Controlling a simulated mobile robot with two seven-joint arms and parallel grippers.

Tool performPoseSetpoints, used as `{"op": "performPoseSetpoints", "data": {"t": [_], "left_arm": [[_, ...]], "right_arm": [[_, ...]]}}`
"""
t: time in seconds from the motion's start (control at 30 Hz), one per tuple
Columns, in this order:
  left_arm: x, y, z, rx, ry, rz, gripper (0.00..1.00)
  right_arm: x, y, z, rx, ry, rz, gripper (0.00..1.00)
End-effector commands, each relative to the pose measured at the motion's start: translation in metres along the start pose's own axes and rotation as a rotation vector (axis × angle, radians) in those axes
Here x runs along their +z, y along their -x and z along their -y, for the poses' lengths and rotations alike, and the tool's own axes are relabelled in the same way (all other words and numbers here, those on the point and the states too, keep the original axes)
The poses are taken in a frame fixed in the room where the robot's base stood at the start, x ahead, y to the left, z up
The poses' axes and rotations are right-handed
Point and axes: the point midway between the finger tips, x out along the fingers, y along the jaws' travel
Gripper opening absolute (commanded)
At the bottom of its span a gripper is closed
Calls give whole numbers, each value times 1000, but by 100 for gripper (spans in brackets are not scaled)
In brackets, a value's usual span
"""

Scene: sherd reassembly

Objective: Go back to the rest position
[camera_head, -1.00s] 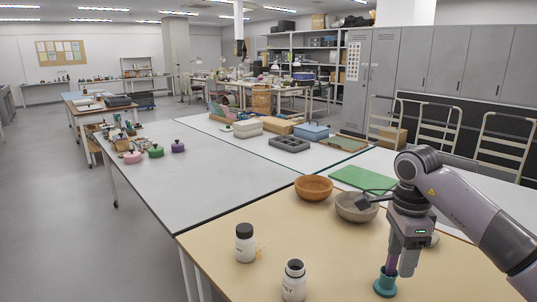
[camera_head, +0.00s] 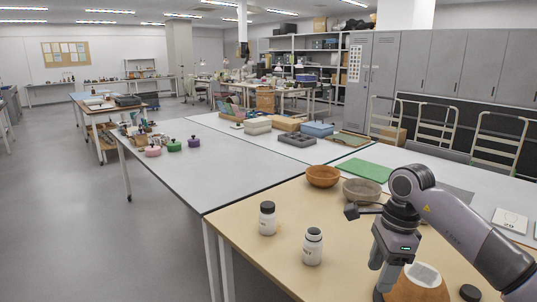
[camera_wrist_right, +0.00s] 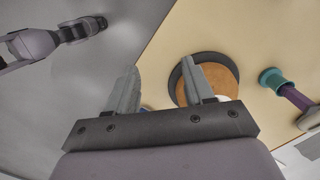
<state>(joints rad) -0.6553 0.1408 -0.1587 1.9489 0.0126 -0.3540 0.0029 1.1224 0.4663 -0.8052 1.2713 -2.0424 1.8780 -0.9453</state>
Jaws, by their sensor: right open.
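My right gripper (camera_head: 381,280) points down in the head view at the lower right, beside a brown-orange round pot (camera_head: 418,288) with a white patch on it. In the right wrist view my right gripper (camera_wrist_right: 160,66) has its two fingers apart with nothing between them. The round pot (camera_wrist_right: 222,78) with a dark ring shows behind one finger. My left arm seems to show at the upper left of the right wrist view, its gripper (camera_wrist_right: 92,24) too small to read; the head view does not show it.
A teal cup (camera_wrist_right: 270,78) with a purple piece lies right of the pot. Two white jars (camera_head: 267,220) (camera_head: 312,248) stand on the tan tabletop (camera_head: 250,245). A brown bowl (camera_head: 322,176) and a grey bowl (camera_head: 361,190) sit behind. The floor at left is clear.

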Motion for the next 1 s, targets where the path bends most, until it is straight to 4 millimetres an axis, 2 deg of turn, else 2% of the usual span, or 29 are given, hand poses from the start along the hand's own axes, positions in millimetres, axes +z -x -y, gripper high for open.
{"op": "performPoseSetpoints", "data": {"t": [0.03,0.1,0.23,0.3,0.4,0.53,0.67,0.77,0.87,1.0], "left_arm": [[0,1,0,0,0,2,99],[0,1,0,0,0,1,99],[-5,0,0,0,-1,-7,99],[-6,0,0,-1,-1,-9,99],[-7,0,0,0,-1,-9,99],[-8,1,0,0,-1,-9,99],[-8,1,0,0,-1,-9,99],[-9,2,0,0,-1,-9,99],[-9,2,0,0,-1,-9,99],[-10,3,0,0,-1,-9,99]], "right_arm": [[20,-19,-8,21,1,92,52],[48,-38,-19,48,-10,228,52],[103,-63,-46,125,-76,513,52],[132,-69,-63,183,-144,683,52],[166,-68,-83,282,-278,926,52],[193,-56,-99,434,-511,1221,52],[196,-42,-103,605,-803,1480,52],[184,-39,-99,745,-1066,1649,52],[162,-45,-94,889,-1356,1786,52],[118,-73,-93,1090,-1808,1918,52]]}}
